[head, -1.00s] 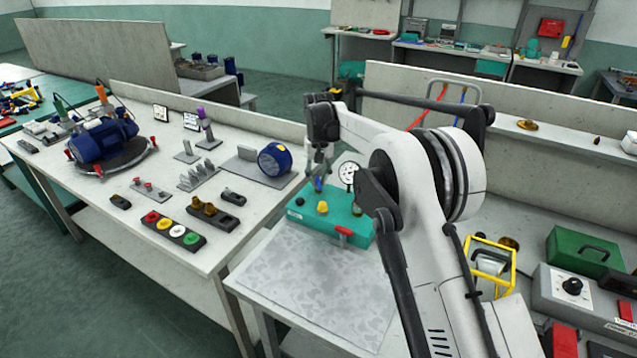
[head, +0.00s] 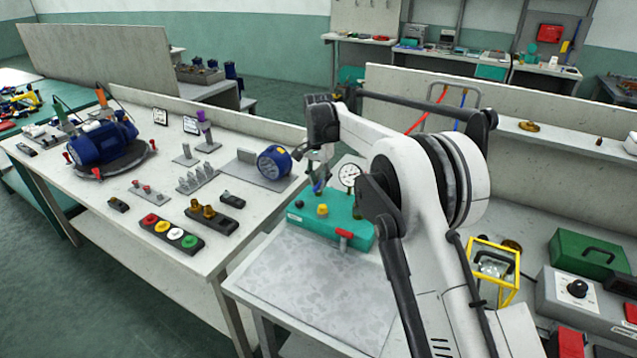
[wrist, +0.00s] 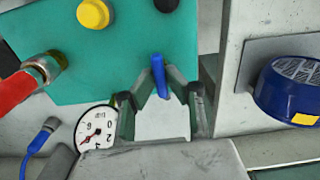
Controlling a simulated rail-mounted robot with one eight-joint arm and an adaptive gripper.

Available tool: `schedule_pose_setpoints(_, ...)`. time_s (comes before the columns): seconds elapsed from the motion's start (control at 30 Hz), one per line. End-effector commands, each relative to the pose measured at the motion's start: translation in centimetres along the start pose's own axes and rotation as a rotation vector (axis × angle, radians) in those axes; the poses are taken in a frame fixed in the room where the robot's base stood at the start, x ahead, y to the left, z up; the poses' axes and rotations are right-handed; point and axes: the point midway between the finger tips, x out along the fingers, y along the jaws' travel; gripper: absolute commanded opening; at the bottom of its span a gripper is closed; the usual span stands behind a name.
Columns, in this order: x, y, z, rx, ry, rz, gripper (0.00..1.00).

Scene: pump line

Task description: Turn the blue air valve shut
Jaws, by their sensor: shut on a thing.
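The blue air valve handle (wrist: 158,76) sits on the teal box (head: 300,231) and shows between my fingertips in the wrist view. My gripper (wrist: 160,84) is shut on it, a finger on each side. In the head view my gripper (head: 318,184) points down at the back of the teal box, and the handle there is small and partly hidden by the fingers. In the wrist view the handle looks nearly in line with the fingers.
A pressure gauge (head: 349,175) stands close behind, near my fingers. A blue motor (head: 273,162) sits on the bench to the left. The grey plate (head: 310,280) in front is clear.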

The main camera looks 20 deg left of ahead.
Motion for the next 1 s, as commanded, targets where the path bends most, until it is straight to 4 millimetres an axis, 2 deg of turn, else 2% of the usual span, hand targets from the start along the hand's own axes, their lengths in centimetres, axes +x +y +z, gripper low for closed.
schedule_pose_setpoints(0.5, -0.06, -0.01, -0.03, 0.021, 0.001, -0.001, 0.00)
schedule_pose_setpoints(0.53, -0.06, -0.01, -0.03, 0.021, 0.001, -0.001, 0.13)
schedule_pose_setpoints(0.67, -0.04, -0.01, -0.03, 0.020, 0.001, -0.001, 0.30)
schedule_pose_setpoints(1.0, -0.42, 0.00, -0.01, 0.020, 0.000, 0.000, 0.30)
